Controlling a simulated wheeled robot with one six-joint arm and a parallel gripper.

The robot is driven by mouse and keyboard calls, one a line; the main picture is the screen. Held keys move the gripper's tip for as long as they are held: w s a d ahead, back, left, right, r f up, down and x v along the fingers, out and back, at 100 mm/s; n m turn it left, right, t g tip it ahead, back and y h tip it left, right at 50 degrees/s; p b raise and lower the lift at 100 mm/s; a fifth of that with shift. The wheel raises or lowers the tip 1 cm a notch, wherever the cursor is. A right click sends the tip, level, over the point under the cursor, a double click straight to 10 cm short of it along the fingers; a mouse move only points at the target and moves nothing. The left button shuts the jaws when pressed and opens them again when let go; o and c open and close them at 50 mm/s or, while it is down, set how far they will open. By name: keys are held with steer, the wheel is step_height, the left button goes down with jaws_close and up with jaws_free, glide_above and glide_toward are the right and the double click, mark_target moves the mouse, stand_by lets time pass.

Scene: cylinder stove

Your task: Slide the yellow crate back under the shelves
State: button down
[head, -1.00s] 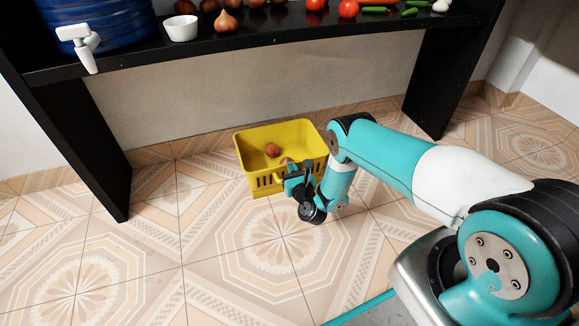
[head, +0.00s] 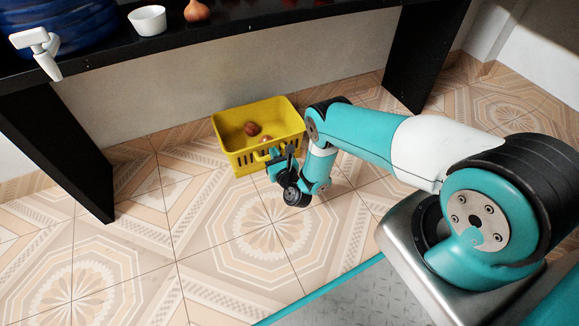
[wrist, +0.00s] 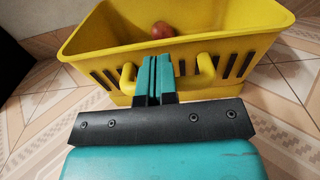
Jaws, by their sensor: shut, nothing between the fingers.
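The yellow crate (head: 228,150) stands on the tiled floor below the black shelf, between its two side panels. A couple of brown round items (head: 251,128) lie inside it. In the wrist view the crate's slotted near wall (wrist: 230,66) and a yellow handle (wrist: 207,66) are close ahead. My gripper (head: 276,152) is at the crate's near side; in the wrist view its closed fingers (wrist: 155,62) are side by side at the handle, with nothing between them. The fingers overlap the handle's middle in the picture; I cannot tell whether they touch it.
The black shelf (head: 235,30) has dark side panels at left (head: 60,150) and right (head: 425,55). On it are a blue container with a white tap (head: 38,45), a white bowl (head: 148,20) and an onion (head: 196,11). Floor behind the crate is clear to the pale wall.

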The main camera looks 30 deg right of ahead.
steer(key=s+p, duration=0.9)
steer(key=s, duration=0.1)
steer(key=shift+s+a, duration=0.3)
steer(key=shift+s, duration=0.05)
steer(key=shift+r, duration=0.1)
